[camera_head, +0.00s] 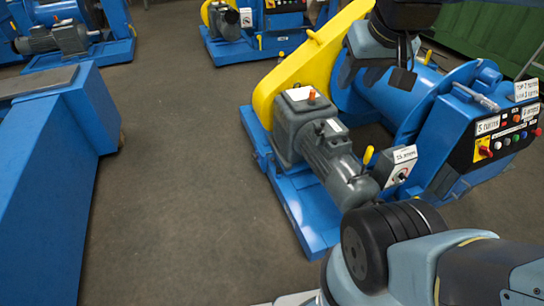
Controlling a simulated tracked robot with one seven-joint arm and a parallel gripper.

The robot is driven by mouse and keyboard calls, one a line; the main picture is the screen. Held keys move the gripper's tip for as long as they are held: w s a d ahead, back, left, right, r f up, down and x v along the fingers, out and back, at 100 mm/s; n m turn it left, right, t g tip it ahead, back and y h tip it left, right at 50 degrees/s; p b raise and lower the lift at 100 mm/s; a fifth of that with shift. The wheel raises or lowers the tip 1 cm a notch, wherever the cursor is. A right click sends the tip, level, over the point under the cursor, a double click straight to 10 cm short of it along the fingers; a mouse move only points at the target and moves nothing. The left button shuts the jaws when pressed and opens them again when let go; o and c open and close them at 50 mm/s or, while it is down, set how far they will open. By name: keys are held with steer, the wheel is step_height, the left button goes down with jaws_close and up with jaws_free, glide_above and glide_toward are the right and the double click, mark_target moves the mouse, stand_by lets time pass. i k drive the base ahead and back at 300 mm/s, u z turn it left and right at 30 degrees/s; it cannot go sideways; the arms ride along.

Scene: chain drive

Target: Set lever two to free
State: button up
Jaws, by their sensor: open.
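A blue winch-like machine with a yellow chain guard (305,62) and a grey motor (325,140) stands right of centre. A yellow-handled lever (368,156) stands up beside the motor, near a white label plate (404,154). Another yellow handle (428,57) shows behind my gripper, by the drum. I cannot tell which lever is number two; the label text is too small to read. My gripper (392,80) hangs above the blue drum, open and empty, apart from both handles as seen here. My arm hides part of the drum and guard.
A control panel (508,135) with coloured buttons and a red-yellow switch (485,149) is at the right. A blue bench-like block (50,150) stands at the left. Similar machines stand at the back. The grey floor (190,170) between them is clear.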

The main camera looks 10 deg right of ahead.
mark_target(278, 169)
steer(key=u, duration=0.4)
steer(key=k, duration=0.1)
steer(key=u, duration=0.95)
steer(key=i, duration=2.9)
steer(key=z, duration=2.8)
